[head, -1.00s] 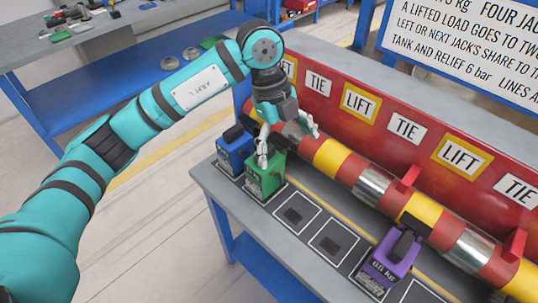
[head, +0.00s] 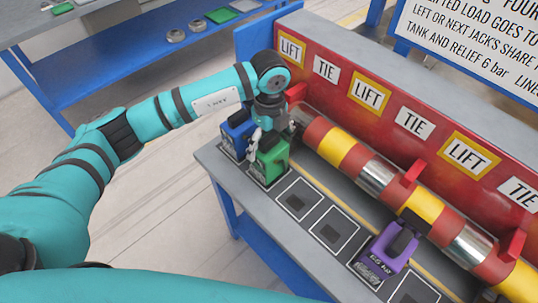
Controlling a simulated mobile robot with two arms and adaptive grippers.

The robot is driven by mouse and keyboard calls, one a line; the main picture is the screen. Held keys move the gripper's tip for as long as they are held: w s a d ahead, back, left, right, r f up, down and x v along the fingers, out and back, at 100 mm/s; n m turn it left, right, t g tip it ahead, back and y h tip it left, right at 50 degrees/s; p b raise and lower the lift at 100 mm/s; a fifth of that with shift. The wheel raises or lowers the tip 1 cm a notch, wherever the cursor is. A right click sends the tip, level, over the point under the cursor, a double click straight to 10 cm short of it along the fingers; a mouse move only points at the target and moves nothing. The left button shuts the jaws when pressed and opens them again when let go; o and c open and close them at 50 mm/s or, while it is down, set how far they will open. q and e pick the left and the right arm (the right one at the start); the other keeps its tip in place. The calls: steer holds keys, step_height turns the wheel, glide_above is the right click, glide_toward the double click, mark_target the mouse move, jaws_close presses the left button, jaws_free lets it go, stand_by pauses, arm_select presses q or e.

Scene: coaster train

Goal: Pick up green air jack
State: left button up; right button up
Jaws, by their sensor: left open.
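The green air jack (head: 271,163) stands upright on a marked square near the left end of the grey bench. My left gripper (head: 268,138) is open and sits over its top, with a finger on either side of the jack's upper part. The fingers partly hide the jack's top, and I cannot tell whether they touch it. My right gripper is out of view.
A purple jack (head: 385,257) stands further right on the bench (head: 222,172). Two empty marked squares (head: 297,199) lie between. A red and yellow striped bar (head: 338,147) runs along the bench's back.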

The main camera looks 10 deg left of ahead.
arm_select(q)
steer(key=shift+f+p, duration=0.35)
steer(key=shift+f, duration=0.1)
steer(key=f, duration=0.2)
steer(key=f+p, duration=0.1)
steer(key=shift+w+a+f, duration=0.15)
steer(key=shift+w+f, duration=0.1)
steer(key=shift+f, duration=0.35)
steer(key=c, duration=1.4)
steer(key=shift+w+r, duration=0.1)
steer(key=shift+r, duration=0.05)
steer(key=shift+c, duration=0.2)
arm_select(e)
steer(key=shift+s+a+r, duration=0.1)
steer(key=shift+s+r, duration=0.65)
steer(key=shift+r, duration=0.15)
